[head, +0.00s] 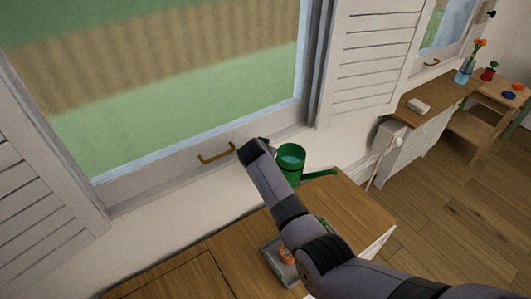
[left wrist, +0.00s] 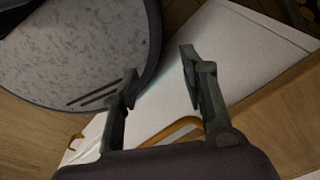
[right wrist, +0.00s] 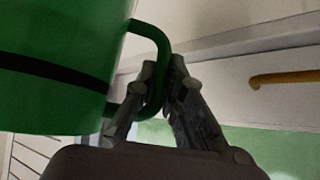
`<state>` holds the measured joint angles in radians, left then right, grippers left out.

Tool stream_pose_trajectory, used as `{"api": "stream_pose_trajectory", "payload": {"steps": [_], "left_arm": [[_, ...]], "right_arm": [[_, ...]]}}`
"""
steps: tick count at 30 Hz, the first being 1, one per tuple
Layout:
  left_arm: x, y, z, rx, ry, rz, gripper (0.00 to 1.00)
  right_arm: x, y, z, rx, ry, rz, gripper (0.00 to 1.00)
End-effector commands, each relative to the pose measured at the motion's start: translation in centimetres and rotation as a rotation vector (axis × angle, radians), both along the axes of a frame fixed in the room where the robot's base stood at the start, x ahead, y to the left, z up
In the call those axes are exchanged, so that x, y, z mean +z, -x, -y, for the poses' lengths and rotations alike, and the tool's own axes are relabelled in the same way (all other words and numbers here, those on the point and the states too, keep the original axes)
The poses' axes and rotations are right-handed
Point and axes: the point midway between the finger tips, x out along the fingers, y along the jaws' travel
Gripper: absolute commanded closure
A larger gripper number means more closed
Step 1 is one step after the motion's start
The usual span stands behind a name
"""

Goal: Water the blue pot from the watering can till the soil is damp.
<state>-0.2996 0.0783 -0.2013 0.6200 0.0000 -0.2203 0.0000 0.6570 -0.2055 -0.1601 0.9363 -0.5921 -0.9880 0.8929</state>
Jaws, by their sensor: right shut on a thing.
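The green watering can (head: 291,163) is at the back of the near wooden cabinet top, in front of the window wall, its spout pointing right. It looks about upright; I cannot tell if its base touches the top. My right gripper (head: 262,146) is shut on the can's handle (right wrist: 160,62); in the right wrist view the fingers (right wrist: 165,75) close around it and the can's green body (right wrist: 60,70) fills the left. My left gripper (left wrist: 160,68) is open and empty, beside the cabinet's white side. I see no pot that I can clearly call the blue pot.
A grey tray (head: 271,258) with an orange item (head: 287,256) is partly behind my arm on the cabinet top (head: 222,262). A far bench holds a blue glass vase (head: 463,76) with orange flowers and a red pot (head: 489,74). A brass window handle (head: 216,155) is near the can.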

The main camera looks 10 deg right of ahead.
Motion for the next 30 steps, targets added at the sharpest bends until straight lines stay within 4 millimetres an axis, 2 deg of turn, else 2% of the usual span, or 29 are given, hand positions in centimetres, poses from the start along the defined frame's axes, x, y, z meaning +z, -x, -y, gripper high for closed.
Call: {"api": "stream_pose_trajectory", "payload": {"steps": [30], "left_arm": [[-2.7, 0.1, -0.1, 0.001, -0.001, -0.001, 0.6]], "right_arm": [[-3.2, -0.2, -0.1, 0.002, -0.074, 0.062, 1.0]]}}
